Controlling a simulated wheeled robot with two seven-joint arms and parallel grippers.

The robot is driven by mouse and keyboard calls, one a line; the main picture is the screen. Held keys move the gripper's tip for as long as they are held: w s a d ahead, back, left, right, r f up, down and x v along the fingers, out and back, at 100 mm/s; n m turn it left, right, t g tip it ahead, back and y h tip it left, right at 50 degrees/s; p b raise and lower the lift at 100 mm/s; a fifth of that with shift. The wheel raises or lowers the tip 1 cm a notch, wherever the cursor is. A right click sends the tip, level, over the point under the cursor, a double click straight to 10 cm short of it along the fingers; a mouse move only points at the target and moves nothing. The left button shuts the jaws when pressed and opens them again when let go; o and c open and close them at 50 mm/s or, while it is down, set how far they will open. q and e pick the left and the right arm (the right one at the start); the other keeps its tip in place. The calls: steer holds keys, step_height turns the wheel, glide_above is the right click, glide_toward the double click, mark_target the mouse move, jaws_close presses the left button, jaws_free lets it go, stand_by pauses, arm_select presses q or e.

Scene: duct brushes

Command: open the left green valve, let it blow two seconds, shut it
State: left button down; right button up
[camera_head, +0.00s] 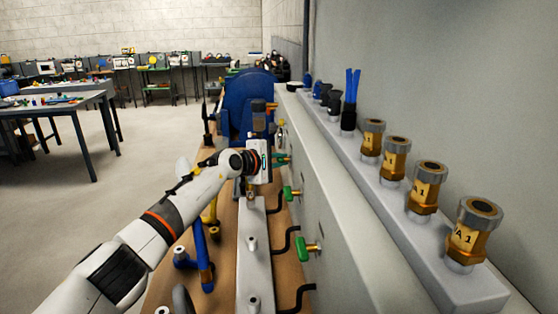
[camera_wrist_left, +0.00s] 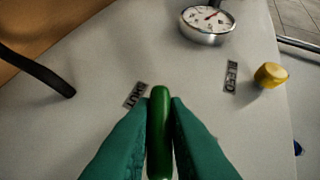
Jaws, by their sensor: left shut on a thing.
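My left gripper (camera_head: 281,160) reaches to the grey duct wall at the far end of a row of green valves. In the left wrist view its green fingers are closed on a green valve handle (camera_wrist_left: 159,130). The handle's tip points up in that view, beside a label plate (camera_wrist_left: 135,95) that seems to read SHUT. A second plate (camera_wrist_left: 231,77) lies further right; its text is unclear. Two other green valves, a middle one (camera_head: 291,193) and a near one (camera_head: 307,249), are free. My right gripper is not in view.
A dial gauge (camera_wrist_left: 207,22) and a yellow knob (camera_wrist_left: 271,74) sit near the held handle. Black hoses (camera_head: 287,240) curve by the wall. Brass fittings marked A1 (camera_head: 466,232) stand on the right ledge. A blue machine (camera_head: 247,100) stands beyond my gripper.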

arm_select(q)
steer(key=shift+r+n+g, duration=0.1)
steer(key=shift+n+g, duration=0.8)
steer(key=shift+g, duration=0.3)
steer(key=shift+n+g, duration=0.4)
steer(key=shift+g, duration=0.2)
steer(key=c, duration=1.5)
jaws_free()
steer(key=shift+o, duration=0.2)
steer(key=shift+a, duration=0.1)
steer(key=b+v, duration=0.2)
steer(key=v, duration=0.9)
steer(key=shift+s+r+b, duration=0.25)
steer(key=shift+r+b, duration=0.05)
steer(key=shift+r, duration=0.05)
